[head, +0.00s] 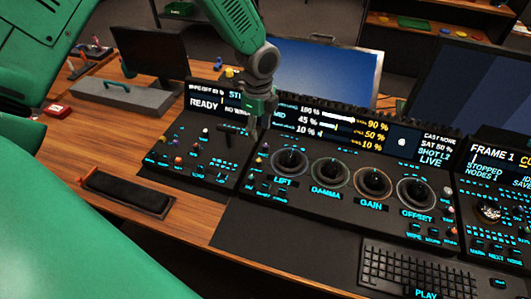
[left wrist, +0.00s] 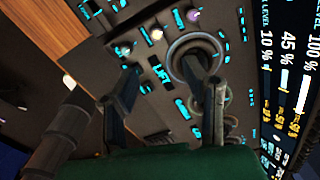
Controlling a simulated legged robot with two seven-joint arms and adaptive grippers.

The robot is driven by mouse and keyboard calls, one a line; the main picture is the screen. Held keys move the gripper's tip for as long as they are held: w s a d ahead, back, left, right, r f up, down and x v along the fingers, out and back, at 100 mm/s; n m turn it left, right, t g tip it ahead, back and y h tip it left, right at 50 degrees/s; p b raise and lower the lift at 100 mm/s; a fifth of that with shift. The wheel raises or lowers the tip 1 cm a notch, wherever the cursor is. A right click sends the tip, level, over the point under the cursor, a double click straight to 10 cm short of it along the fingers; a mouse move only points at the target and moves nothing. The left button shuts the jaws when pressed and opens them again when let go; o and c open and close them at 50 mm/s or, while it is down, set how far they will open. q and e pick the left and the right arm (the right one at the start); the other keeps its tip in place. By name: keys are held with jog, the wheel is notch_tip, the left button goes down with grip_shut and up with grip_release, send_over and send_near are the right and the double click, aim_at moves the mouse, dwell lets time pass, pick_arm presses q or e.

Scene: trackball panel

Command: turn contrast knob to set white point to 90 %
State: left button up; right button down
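The dark control panel (head: 330,185) carries a row of ringed trackballs with small knobs near them. Its display (head: 335,122) shows a top bar at 100 % in white beside a yellow 90 %; this display (left wrist: 290,75) is also at the right of the left wrist view. Small knobs (left wrist: 157,33) show at the top of that view, but I cannot tell which is contrast. My left gripper (head: 256,128) hangs above the panel's left part, in front of the display. Its fingers (left wrist: 172,78) are apart with nothing between them, near a ringed trackball (left wrist: 195,60). My right gripper is out of view.
A second panel (head: 190,150) adjoins on the left, another (head: 497,205) on the right. A keyboard (head: 415,275) lies in front. A dark padded rest (head: 127,192) and a grey case (head: 127,95) lie on the wooden desk. Monitors (head: 320,70) stand behind.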

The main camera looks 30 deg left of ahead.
aim_at(258, 160)
pick_arm(q)
jog(key=f, duration=1.1)
jog(key=shift+s+a+f+p, duration=0.15)
jog(key=shift+a+f+p, duration=0.15)
jog(key=shift+a+f, duration=0.1)
jog(key=shift+d+f, duration=0.35)
jog(key=shift+f, duration=0.4)
jog(key=shift+a, duration=0.2)
grip_shut()
